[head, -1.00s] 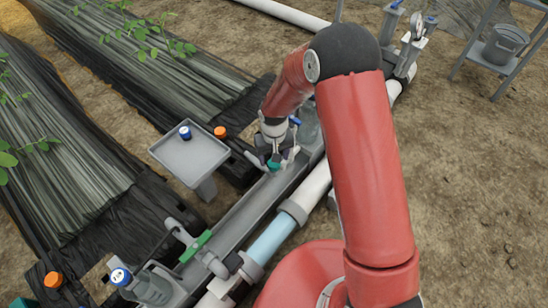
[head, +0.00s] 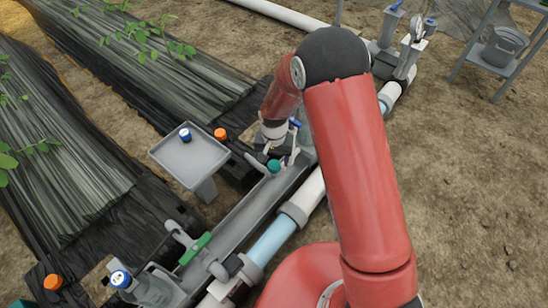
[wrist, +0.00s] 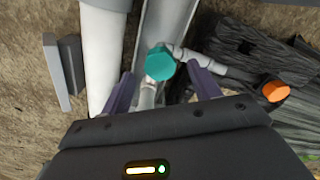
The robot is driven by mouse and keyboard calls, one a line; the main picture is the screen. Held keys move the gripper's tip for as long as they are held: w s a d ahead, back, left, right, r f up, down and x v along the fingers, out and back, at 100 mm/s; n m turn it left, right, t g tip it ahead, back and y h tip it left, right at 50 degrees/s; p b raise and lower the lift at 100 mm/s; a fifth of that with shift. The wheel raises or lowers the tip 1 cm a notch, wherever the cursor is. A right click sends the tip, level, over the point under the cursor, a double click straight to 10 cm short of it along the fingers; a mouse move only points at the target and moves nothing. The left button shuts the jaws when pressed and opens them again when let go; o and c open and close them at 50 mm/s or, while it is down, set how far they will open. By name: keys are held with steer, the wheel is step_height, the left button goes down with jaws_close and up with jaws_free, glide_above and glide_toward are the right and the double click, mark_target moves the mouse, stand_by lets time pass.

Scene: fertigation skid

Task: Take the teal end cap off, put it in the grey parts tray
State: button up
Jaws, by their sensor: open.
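The teal end cap (head: 274,166) sits on a grey fitting over the channel beside the white pipe. In the wrist view the cap (wrist: 160,63) is just beyond and between the two fingertips. My gripper (head: 270,153) is open, with its purple-grey fingers (wrist: 163,88) apart and nothing between them; it is close to the cap, and I see no contact. The grey parts tray (head: 190,170) stands on a post to the left of the cap, with one blue-topped part (head: 185,134) in its far corner.
An orange cap (head: 220,133) is beside the tray. A green-handled valve (head: 195,248) is nearer along the channel. The white pipe (head: 311,190) runs beside the channel. A bucket (head: 503,46) stands on a shelf at far right.

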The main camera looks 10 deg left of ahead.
mark_target(274, 165)
steer(key=shift+f, duration=0.1)
steer(key=shift+f+b, duration=1.4)
steer(key=shift+f, duration=0.75)
steer(key=c, duration=1)
steer(key=shift+o, duration=0.2)
steer(key=n, duration=0.5)
steer(key=shift+n, duration=0.6)
